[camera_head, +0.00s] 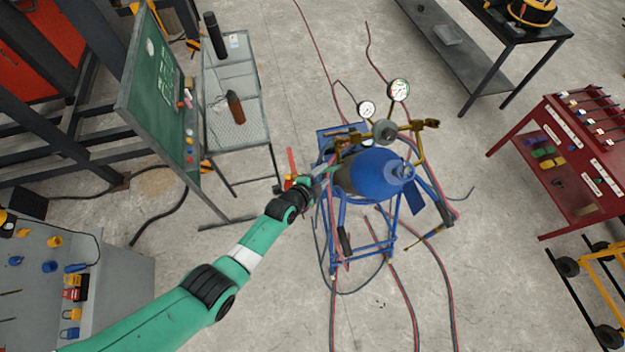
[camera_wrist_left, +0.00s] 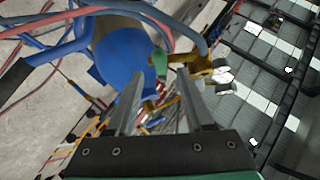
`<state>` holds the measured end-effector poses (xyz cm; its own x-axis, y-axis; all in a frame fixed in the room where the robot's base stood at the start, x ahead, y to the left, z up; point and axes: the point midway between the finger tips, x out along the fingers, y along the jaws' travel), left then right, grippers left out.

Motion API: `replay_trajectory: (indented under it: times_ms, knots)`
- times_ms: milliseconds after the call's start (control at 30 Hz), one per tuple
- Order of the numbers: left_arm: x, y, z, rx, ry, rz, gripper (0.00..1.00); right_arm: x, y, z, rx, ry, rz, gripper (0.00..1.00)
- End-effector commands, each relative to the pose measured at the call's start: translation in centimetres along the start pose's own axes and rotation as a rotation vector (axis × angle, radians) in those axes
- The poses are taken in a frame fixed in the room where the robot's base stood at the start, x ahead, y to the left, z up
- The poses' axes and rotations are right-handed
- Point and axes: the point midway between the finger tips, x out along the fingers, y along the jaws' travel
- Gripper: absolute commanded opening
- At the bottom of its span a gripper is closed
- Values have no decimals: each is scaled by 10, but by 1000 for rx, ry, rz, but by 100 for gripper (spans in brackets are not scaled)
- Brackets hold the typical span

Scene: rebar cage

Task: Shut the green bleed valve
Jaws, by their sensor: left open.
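The green bleed valve shows in the left wrist view as a small green part (camera_wrist_left: 160,62) beside brass fittings (camera_wrist_left: 196,66), just beyond my left fingertips. My left gripper (camera_wrist_left: 160,78) is open, and its two grey fingers are apart with the green part lined up between their tips. I cannot tell whether they touch it. In the head view my left gripper (camera_head: 325,172) reaches in from the left to the near-left side of the brass manifold (camera_head: 350,137), beside the blue cylinder (camera_head: 372,174). There the valve is too small to make out clearly. My right gripper is not in view.
Two round gauges (camera_head: 399,90) rise above the manifold. A blue cart frame (camera_head: 365,250) holds the cylinder, with red and dark hoses (camera_head: 405,310) trailing over the floor. A green board (camera_head: 155,90) and wire-mesh table (camera_head: 240,122) stand left, a red cart (camera_head: 560,185) right.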

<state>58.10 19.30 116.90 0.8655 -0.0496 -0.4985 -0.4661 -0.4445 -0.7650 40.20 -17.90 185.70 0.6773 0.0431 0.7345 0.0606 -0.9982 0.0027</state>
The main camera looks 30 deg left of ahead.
Motion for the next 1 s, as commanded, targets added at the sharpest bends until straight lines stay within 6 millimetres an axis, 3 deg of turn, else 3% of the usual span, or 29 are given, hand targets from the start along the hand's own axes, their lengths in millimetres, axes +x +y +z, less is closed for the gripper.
replay_trajectory:
  times_ms: [500, 1000]
  knots:
    - [-62, -1, 2, -1, -12, -5, 52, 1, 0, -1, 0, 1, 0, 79]
    - [-67, -2, 1, -1, -12, -5, 52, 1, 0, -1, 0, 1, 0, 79]
